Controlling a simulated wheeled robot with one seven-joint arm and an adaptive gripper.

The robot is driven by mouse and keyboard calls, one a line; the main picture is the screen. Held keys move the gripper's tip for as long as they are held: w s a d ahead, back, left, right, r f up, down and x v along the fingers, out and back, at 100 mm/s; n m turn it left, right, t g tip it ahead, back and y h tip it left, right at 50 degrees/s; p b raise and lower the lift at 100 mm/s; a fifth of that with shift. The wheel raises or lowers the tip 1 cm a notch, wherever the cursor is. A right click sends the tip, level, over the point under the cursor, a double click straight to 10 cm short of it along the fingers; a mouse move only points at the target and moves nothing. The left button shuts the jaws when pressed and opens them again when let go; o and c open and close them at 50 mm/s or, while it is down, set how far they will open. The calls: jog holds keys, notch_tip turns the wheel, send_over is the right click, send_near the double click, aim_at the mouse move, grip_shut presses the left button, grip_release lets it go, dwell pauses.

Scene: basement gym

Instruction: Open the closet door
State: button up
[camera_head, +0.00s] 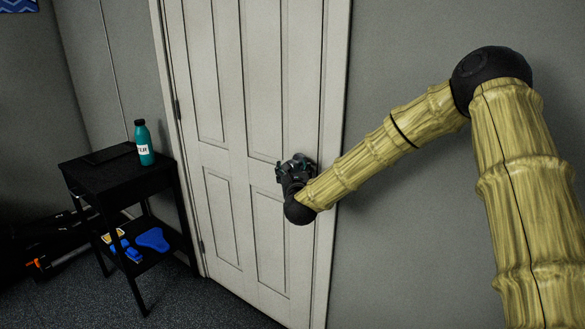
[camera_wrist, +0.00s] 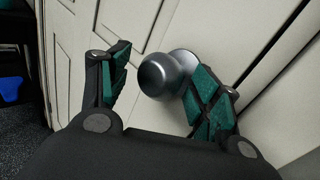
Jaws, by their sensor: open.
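The closet door (camera_head: 225,140) is a white panelled door, shut in its frame, with hinges along its left side. My gripper (camera_head: 295,165) is at the door's right side and hides the knob in the head view. In the wrist view the round grey metal knob (camera_wrist: 166,76) shows on the door (camera_wrist: 225,30). My gripper (camera_wrist: 155,90) is open there, with one green-padded finger on each side of the knob. The right finger is close beside the knob; I cannot tell if it touches. A clear gap shows between the left finger and the knob.
A black side table (camera_head: 115,172) stands left of the door, bearing a teal bottle (camera_head: 144,143). Its lower shelf holds blue items (camera_head: 152,239). Dark equipment with an orange part (camera_head: 40,263) lies farther left. The dark floor (camera_head: 215,307) before the door looks clear.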

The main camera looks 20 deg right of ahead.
jog(key=shift+w, duration=0.35)
